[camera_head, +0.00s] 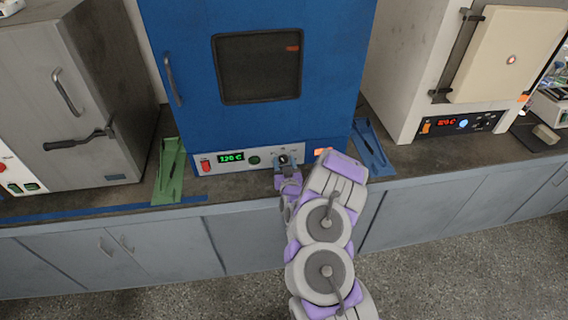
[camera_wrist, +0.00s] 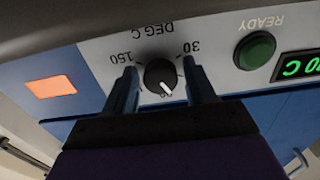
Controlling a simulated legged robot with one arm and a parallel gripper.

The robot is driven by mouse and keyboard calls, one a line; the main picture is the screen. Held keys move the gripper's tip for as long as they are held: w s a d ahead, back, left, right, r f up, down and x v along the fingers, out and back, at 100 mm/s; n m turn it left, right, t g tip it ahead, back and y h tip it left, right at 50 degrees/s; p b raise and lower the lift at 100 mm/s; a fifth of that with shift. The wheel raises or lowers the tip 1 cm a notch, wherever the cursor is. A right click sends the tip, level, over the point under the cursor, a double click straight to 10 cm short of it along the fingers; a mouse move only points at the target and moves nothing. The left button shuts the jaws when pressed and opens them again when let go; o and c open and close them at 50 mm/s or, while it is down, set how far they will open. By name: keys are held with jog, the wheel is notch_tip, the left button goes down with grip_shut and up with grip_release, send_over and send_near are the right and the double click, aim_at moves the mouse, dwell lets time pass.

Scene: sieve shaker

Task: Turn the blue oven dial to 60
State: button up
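The blue oven (camera_head: 185,100) stands at the back centre with a white control panel (camera_head: 225,167) along its bottom. Its green display (camera_head: 231,157) reads 120 C. The black dial (camera_wrist: 160,76) shows upside down in the wrist view, with a white pointer towards the picture's lower right. The labels 150 and 30 show on either side; the marking below is partly hidden. My gripper (camera_wrist: 159,72) is open, one finger on each side of the dial, with a visible gap to it. In the head view my gripper (camera_head: 284,168) is at the panel and partly covers the dial.
A green button marked READY (camera_wrist: 255,50) and an orange patch (camera_wrist: 50,87) flank the dial. A green stand (camera_head: 169,172) and a blue stand (camera_head: 371,148) sit beside the oven. A grey oven (camera_head: 75,90) is left, a cream one (camera_head: 510,55) right.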

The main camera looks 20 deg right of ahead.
jog(key=c, duration=0.8)
jog(key=shift+c, duration=0.2)
jog(key=shift+r+p, duration=0.15)
jog(key=shift+p, duration=0.5)
jog(key=n+p, duration=0.2)
jog(key=p, duration=0.2)
jog(key=shift+r+n+p, duration=0.2)
jog(key=shift+n+p, duration=0.15)
jog(key=shift+n, duration=0.05)
jog(key=n+p, duration=0.3)
jog(key=p, duration=0.2)
jog(key=shift+f, duration=0.1)
jog(key=shift+f+n+p, duration=0.15)
jog(key=shift+n+p, duration=0.25)
jog(key=shift+p, duration=0.3)
